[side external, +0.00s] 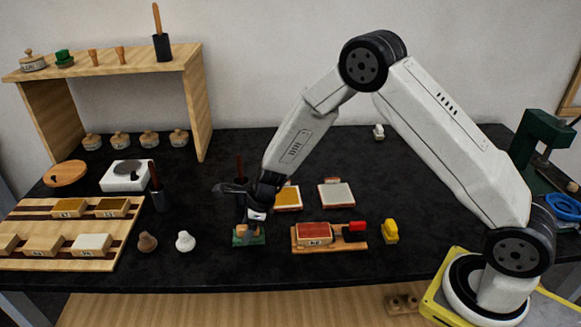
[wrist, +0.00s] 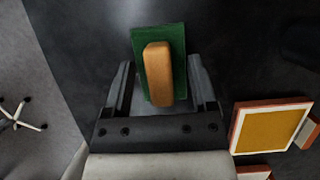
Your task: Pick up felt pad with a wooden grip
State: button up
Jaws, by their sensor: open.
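The felt pad with a wooden grip is a green rectangular pad with a rounded tan wooden block on top. In the side view the pad (side external: 240,240) lies on the dark table, partly hidden by my gripper (side external: 250,222). In the wrist view the green pad (wrist: 174,40) and its wooden grip (wrist: 158,72) show between the two fingers of my gripper (wrist: 160,80). The fingers are open, one on each side of the grip, with a gap visible on both sides. Whether the fingertips reach down to the grip's height is hard to tell.
A framed yellow pad (wrist: 270,127) lies right of my gripper in the wrist view. A wooden tray with a red pad (side external: 314,233), a grey pad (side external: 337,194) and a yellow object (side external: 391,232) stand to the right. White (side external: 185,241) and brown knobs (side external: 147,242) stand left.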

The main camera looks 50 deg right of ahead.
grip_shut()
jog(key=shift+r, duration=0.2)
jog(key=shift+r, duration=0.55)
jog(key=s+d+r, duration=0.1)
jog(key=s+r, duration=1)
jog(key=s, duration=0.3)
jog(key=shift+d+r, duration=0.25)
jog(key=shift+d, duration=0.15)
